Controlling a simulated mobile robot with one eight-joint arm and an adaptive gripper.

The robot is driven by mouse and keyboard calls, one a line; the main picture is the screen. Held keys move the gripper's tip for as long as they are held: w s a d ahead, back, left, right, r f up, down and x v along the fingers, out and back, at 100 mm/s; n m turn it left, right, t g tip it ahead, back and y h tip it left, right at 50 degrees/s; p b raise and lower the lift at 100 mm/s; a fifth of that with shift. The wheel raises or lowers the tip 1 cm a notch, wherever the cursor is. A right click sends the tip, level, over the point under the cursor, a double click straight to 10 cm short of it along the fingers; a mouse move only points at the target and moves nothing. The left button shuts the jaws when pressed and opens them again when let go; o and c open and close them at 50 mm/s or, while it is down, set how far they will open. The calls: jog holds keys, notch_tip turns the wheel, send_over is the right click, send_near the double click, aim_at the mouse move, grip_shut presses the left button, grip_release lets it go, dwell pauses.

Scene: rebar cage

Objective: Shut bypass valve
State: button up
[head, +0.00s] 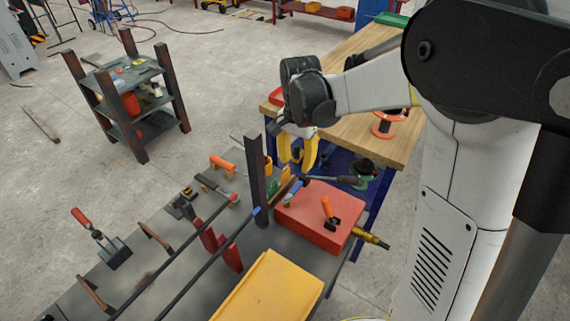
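My gripper (294,163) hangs at the end of my arm with its yellow fingers pointing down. The fingers look spread, with a gap between them and nothing seen held. It is above the back of the grey bench, near the wooden table's edge. No part is clearly marked as the bypass valve. A small fitting with an orange handle (327,207) sits on or against a red box (305,218), below and right of the gripper. A green and black round fitting (363,169) lies further right. A brass-coloured piece (371,238) sticks out right of the box.
A dark upright post (257,185) stands left of the gripper. Long dark bars (190,258) and several hand tools lie across the grey bench. A yellow box (268,290) is in front. The wooden table (385,143) carries an orange spool (389,122). A shelf (92,95) stands left on open floor.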

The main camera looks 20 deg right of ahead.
aim_at(295, 189)
notch_tip(295, 189, down, 11)
jog(key=b, duration=0.4)
jog(key=shift+w+f, duration=0.1)
grip_shut()
